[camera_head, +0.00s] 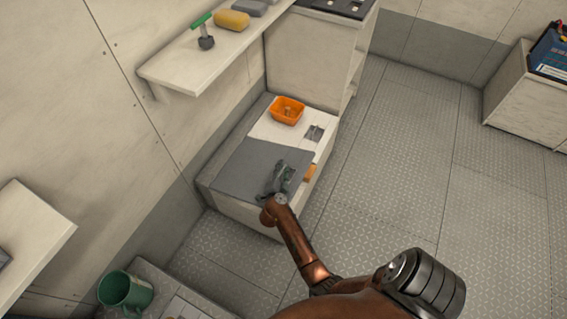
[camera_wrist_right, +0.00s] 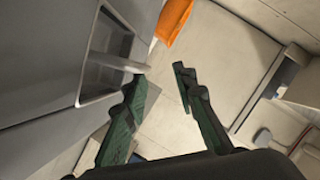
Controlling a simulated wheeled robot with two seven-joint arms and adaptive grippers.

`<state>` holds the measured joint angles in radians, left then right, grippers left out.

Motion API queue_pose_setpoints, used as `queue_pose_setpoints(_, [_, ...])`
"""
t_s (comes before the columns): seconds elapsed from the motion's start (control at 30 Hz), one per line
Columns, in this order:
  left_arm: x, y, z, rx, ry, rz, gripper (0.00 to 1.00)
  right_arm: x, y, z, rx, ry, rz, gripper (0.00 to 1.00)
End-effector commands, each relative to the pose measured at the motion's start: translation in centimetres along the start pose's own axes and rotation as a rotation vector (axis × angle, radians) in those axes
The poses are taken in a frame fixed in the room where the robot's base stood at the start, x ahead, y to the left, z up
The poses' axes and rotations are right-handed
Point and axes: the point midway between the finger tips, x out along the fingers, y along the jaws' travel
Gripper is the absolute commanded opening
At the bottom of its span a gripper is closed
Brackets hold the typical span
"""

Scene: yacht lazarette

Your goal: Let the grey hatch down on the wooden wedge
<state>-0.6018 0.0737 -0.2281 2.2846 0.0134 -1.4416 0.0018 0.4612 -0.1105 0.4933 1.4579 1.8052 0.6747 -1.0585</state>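The grey hatch (camera_head: 245,168) is a flat panel on the low white locker against the wall; how far it is raised is hard to tell. In the right wrist view the hatch (camera_wrist_right: 40,60) fills the left side, with a recessed bar handle (camera_wrist_right: 117,62). My right gripper (camera_head: 279,178) is at the hatch's near right part. In the wrist view its fingers (camera_wrist_right: 162,78) are apart, the left one by the handle's end, with nothing clamped between them. A small orange-tan piece, probably the wooden wedge (camera_head: 310,172), shows at the hatch's right edge. My left gripper is out of view.
An orange bin (camera_head: 287,110) stands on the locker's white top, near a small dark fitting (camera_head: 314,133). A shelf (camera_head: 185,66) with a green-handled tool and a yellow block hangs above. A green mug (camera_head: 125,290) is at lower left. The floor at right is clear.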

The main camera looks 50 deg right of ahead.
Motion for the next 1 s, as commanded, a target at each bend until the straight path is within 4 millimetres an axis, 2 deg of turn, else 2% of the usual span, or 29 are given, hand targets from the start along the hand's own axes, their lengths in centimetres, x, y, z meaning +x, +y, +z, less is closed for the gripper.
queue_pose_setpoints(0.1, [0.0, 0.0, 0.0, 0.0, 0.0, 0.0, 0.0, -0.6, -1.8, -1.8, 0.004, 0.004, -0.004, 0.24])
queue_pose_setpoints(0.33, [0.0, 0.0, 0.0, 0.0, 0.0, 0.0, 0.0, -1.3, -3.7, -3.6, 0.001, 0.003, -0.001, 0.24])
queue_pose_setpoints(1.0, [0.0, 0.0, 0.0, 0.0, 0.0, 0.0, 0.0, -1.5, -4.1, -3.9, -0.002, 0.002, -0.002, 0.24])
